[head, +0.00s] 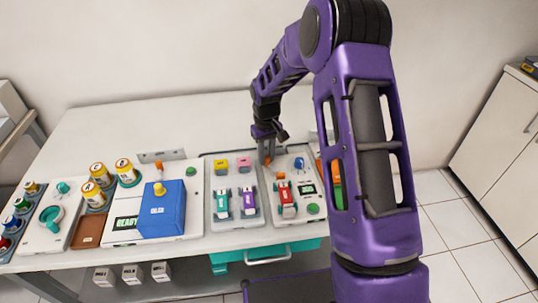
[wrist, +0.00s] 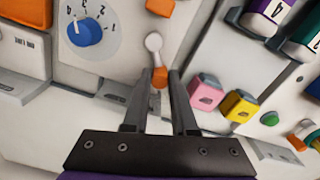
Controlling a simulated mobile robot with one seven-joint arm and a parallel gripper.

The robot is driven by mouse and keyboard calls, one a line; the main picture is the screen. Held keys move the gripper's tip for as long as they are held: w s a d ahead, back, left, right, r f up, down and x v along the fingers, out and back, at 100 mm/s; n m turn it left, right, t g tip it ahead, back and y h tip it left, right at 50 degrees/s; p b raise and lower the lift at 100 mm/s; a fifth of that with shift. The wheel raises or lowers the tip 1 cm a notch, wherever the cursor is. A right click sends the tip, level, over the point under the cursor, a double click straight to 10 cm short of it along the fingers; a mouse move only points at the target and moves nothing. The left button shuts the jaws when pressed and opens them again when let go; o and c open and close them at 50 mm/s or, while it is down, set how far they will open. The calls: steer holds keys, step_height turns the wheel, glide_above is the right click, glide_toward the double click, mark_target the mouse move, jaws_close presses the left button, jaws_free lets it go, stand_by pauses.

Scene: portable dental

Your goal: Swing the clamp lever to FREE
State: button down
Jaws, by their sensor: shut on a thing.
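The clamp lever (wrist: 154,43) appears in the wrist view as a short white arm with a round white end and an orange handle. My gripper (wrist: 160,74) is shut on the orange handle, with one finger on each side of it. In the head view my gripper (head: 267,151) reaches down to the back of the right-hand panel (head: 316,219), where a bit of orange shows between the fingers. The rest of the lever is hidden there. I cannot read a FREE mark in either view.
A blue dial (wrist: 86,32) sits close left of the lever in the wrist view. Pink (wrist: 205,91) and yellow (wrist: 239,106) blocks stand to the right. In the head view a blue box (head: 162,213) and several cans stand further left.

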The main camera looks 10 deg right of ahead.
steer(key=shift+s+a+n, duration=0.1)
steer(key=shift+a+n, duration=0.05)
steer(key=shift+n, duration=0.45)
steer(key=c, duration=0.7)
jaws_free()
step_height(320, 180, up, 18)
steer(key=shift+f+p, duration=0.2)
steer(key=shift+p, duration=0.35)
steer(key=shift+a, duration=0.1)
